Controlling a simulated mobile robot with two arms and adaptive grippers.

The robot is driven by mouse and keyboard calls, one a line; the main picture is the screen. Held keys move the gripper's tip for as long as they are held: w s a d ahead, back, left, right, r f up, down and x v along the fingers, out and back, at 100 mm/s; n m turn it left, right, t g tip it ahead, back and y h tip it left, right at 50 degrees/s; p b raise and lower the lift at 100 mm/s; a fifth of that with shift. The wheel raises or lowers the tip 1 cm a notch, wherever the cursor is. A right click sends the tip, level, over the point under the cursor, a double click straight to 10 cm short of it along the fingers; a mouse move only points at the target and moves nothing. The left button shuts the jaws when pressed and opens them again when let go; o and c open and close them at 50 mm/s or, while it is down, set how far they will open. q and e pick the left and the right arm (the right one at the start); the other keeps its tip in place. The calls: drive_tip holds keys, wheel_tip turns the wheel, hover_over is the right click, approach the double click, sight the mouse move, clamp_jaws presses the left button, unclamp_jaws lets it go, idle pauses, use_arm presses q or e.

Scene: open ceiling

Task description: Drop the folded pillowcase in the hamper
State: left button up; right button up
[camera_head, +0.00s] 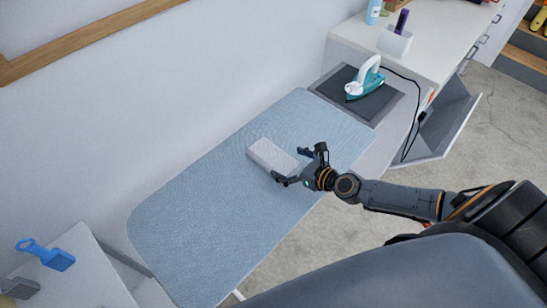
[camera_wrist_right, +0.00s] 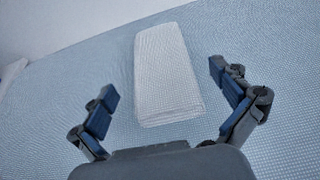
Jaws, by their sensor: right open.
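The folded pillowcase (camera_head: 270,155) is a white, flat rectangular bundle lying on the blue ironing board (camera_head: 215,215). It also shows in the right wrist view (camera_wrist_right: 166,75). My right gripper (camera_head: 295,166) is at the near right end of the pillowcase. In the right wrist view its open fingers (camera_wrist_right: 168,105) stand on either side of the pillowcase's near end, with gaps on both sides. The gripper holds nothing. The hamper is not visible in these frames. My left gripper is not in view.
A teal and white iron (camera_head: 365,82) stands on a dark pad (camera_head: 372,103) beyond the board, its black cord hanging right. A white counter (camera_head: 440,40) with a small white holder (camera_head: 394,41) is at upper right. A blue-handled tool (camera_head: 45,255) lies on a white surface at lower left.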

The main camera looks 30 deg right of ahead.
sight(278, 159)
drive_tip(key=shift+f+x, duration=0.15)
drive_tip(key=shift+x, duration=1.25)
drive_tip(key=shift+f+x, duration=0.15)
drive_tip(key=shift+x, duration=1.25)
drive_tip(key=shift+s, duration=0.15)
